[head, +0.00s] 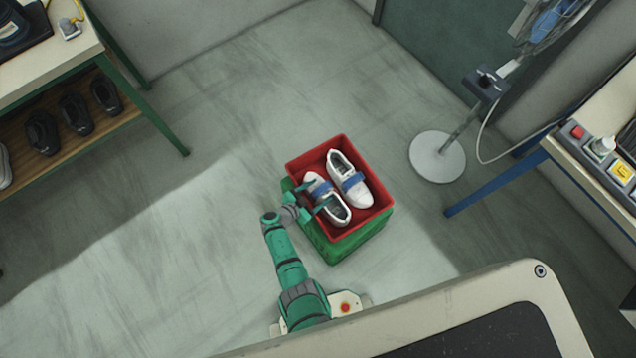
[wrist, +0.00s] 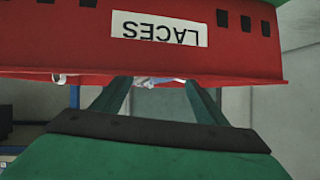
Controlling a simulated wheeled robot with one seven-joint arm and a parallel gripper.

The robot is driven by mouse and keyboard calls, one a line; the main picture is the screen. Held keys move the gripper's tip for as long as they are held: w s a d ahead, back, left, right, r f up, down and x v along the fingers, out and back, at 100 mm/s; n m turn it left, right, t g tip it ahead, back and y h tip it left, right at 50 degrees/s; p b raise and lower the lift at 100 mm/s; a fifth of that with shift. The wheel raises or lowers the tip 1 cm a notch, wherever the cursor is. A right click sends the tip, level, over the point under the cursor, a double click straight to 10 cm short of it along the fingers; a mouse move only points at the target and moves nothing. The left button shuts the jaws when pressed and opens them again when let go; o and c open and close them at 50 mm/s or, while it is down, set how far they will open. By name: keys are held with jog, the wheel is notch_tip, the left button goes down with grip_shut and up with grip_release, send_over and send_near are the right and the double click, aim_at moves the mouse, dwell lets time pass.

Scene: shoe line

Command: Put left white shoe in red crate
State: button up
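Two white shoes with blue straps lie side by side inside the red crate (head: 343,138). The left white shoe (head: 338,213) is on the crate's left side, partly covered by my gripper. The other white shoe (head: 341,163) lies to its right. My gripper (head: 317,197) reaches over the crate's left rim, its two fingers apart above the left shoe. In the wrist view the crate wall (wrist: 75,50) appears upside down with a "LACES" label. My gripper's fingers (wrist: 158,88) pass the rim there, spread, with only small white and blue bits of shoe between them.
The red crate sits on a green crate (head: 345,245) on the floor. A round-based stand (head: 437,157) is to the right, near a blue-legged table (head: 500,187). A shelf (head: 60,150) with dark shoes is at upper left. Floor around the crates is clear.

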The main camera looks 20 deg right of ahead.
jog(key=v, duration=1)
jog(key=shift+s+a+r, duration=0.15)
jog(key=shift+s+a, duration=0.05)
jog(key=shift+a, duration=0.15)
